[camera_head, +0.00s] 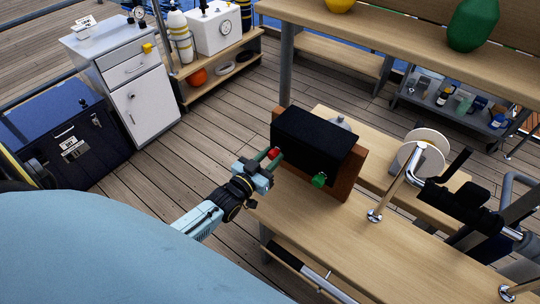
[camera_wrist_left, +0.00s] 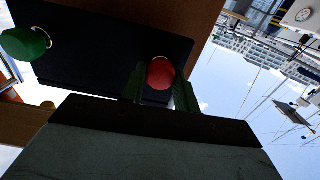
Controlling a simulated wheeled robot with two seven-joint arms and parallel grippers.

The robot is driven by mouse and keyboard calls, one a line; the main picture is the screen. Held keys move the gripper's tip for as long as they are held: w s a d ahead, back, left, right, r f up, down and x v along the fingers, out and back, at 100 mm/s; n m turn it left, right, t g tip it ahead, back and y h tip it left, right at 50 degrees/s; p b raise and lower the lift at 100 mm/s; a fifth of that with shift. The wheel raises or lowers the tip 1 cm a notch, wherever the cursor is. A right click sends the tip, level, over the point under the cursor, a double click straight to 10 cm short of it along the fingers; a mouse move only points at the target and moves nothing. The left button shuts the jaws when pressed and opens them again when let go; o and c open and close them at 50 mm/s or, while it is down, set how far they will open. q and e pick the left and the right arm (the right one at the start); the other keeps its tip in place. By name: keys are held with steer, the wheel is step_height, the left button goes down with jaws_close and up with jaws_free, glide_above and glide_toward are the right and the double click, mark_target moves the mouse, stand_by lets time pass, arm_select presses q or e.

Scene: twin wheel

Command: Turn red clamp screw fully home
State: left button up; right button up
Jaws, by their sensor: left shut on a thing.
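The red clamp screw (camera_head: 274,153) sticks out of the front of a black block (camera_head: 318,136) on a brown wooden board (camera_head: 352,172). My left gripper (camera_head: 262,164) reaches in from the left and is shut on the red screw. In the left wrist view the round red knob (camera_wrist_left: 160,73) sits between the two green fingers (camera_wrist_left: 158,88). A green knob (camera_head: 319,180) is on the same black face, to the right of the red one. It also shows in the left wrist view (camera_wrist_left: 24,44) at upper left. How deep the red screw sits is hidden. My right gripper is not in view.
The wooden bench (camera_head: 330,228) runs under the block, with a metal post (camera_head: 375,212) and white wheel (camera_head: 425,155) to the right. A shelf (camera_head: 400,30) stands behind. A white cabinet (camera_head: 125,80) and dark chest (camera_head: 62,135) stand at left. The deck between is clear.

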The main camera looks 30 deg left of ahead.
arm_select(q)
steer(key=shift+m, duration=1.2)
steer(key=o, duration=1)
steer(key=shift+c, duration=0.2)
steer(key=shift+s, duration=0.15)
steer(key=s+a, duration=0.1)
steer(key=s, duration=1.2)
